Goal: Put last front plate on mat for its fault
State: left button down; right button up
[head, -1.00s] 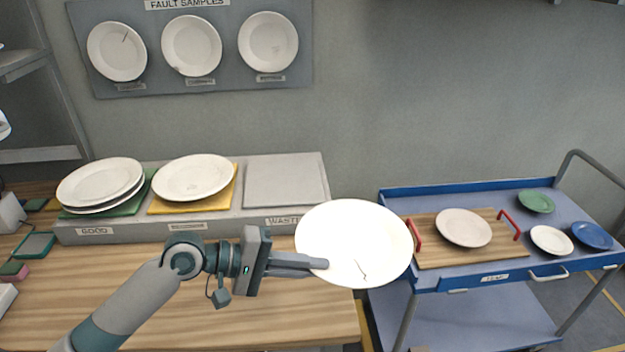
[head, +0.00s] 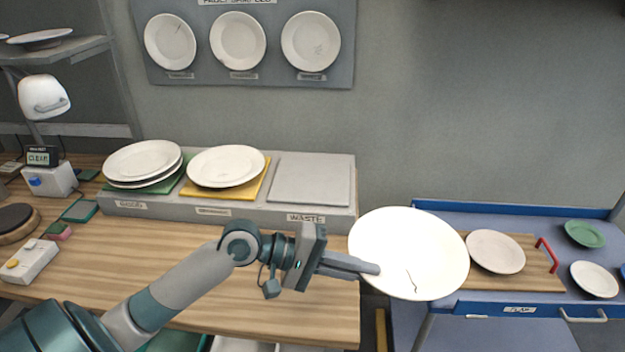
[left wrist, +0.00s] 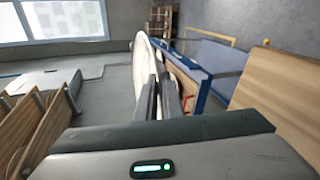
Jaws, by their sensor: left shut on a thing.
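My left gripper (head: 372,268) is shut on the rim of a white plate (head: 395,235). A dark crack shows near the plate's lower edge. The plate is held in the air to the right of the bench, in front of the blue cart. In the left wrist view the same plate (left wrist: 144,75) shows nearly edge-on between the fingers (left wrist: 162,100). The grey waste mat (head: 312,180) is bare. The yellow mat (head: 262,188) holds one visible white plate (head: 226,165). The green mat (head: 172,183) holds a stack of white plates (head: 142,160). My right gripper is not in view.
The fault samples board (head: 240,70) with three plates hangs on the wall. The blue cart (head: 520,330) carries a wooden tray (head: 520,279) with a white plate (head: 496,251), plus other plates. A white lamp (head: 44,97) and small devices stand at left. The front bench (head: 200,275) is largely clear.

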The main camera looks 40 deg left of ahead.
aim_at(360, 223)
pick_arm(q)
jog(key=shift+w+r, duration=0.15)
jog(key=shift+w+a+r, duration=0.1)
jog(key=shift+w+r, duration=0.05)
jog(key=shift+w, duration=0.05)
jog(key=w+a+r+n+t+y+p, duration=0.1)
jog(key=w+a+n+p, duration=0.1)
jog(key=w, duration=0.1)
jog(key=w+a+r+n+t+y+p, duration=0.1)
jog(key=w+a+r+t+y+p, duration=0.1)
jog(key=w, duration=0.1)
jog(key=w+a+r+n+t+y+p, duration=0.1)
jog(key=w+a+n+y+p, duration=0.1)
jog(key=w+p, duration=0.1)
jog(key=shift+w+a+r+n, duration=0.1)
jog(key=shift+w+r+n, duration=0.25)
jog(key=shift+w, duration=0.2)
jog(key=w+a+n+t+y+p, duration=0.1)
jog(key=w+a+n+y+p, duration=0.5)
jog(key=a+n+y+p, duration=0.1)
jog(key=shift+a+r+n+t+y+p, duration=0.4)
jog(key=shift+a+y+p, duration=0.15)
jog(key=shift+a+y, duration=0.4)
jog(key=shift+f, duration=0.1)
